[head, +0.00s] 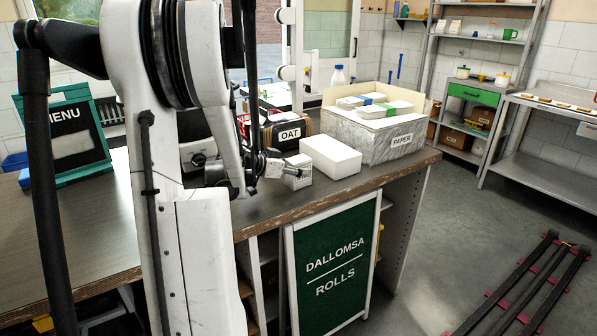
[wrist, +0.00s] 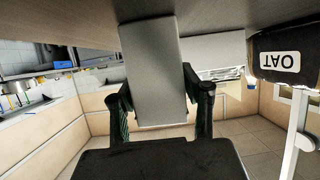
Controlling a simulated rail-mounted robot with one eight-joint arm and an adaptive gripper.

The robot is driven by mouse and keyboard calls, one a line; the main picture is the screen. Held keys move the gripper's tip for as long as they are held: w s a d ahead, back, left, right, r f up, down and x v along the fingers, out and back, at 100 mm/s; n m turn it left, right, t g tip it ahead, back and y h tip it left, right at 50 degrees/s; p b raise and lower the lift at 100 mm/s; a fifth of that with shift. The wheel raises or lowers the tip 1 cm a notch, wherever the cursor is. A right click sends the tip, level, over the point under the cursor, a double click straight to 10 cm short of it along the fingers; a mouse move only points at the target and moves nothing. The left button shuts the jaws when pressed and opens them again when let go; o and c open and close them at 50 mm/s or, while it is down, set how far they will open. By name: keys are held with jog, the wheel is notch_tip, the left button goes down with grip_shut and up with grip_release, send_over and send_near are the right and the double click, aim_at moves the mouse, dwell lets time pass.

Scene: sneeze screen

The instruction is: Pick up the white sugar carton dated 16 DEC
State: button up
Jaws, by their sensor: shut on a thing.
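A small white carton (head: 297,173) stands at the counter's front edge in the head view, with small print on its front that I cannot read as a date. My gripper (head: 272,166) reaches it from the left. In the wrist view, which is upside down, the carton (wrist: 153,65) is a plain pale block between the two fingers of my gripper (wrist: 160,103). The fingers are shut on its sides. I cannot tell whether it touches the counter. A larger white box (head: 331,156) lies just right of it, apart from the gripper.
A dark case labelled OAT (head: 288,132) stands behind. A grey bin labelled PAPER (head: 372,140) with tubs on top stands at the right end of the counter (head: 262,213). A MENU board (head: 66,122) is at left.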

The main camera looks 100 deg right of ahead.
aim_at(305, 156)
jog(key=shift+r, duration=0.15)
notch_tip(305, 156, up, 4)
jog(key=shift+w+r+p, duration=0.15)
jog(key=shift+p, duration=0.35)
jog(key=d+r+p+v, duration=0.1)
jog(key=v, duration=1.1)
jog(key=shift+w+d+r, duration=0.2)
jog(key=shift+w+r, duration=0.15)
jog(key=shift+w, duration=0.05)
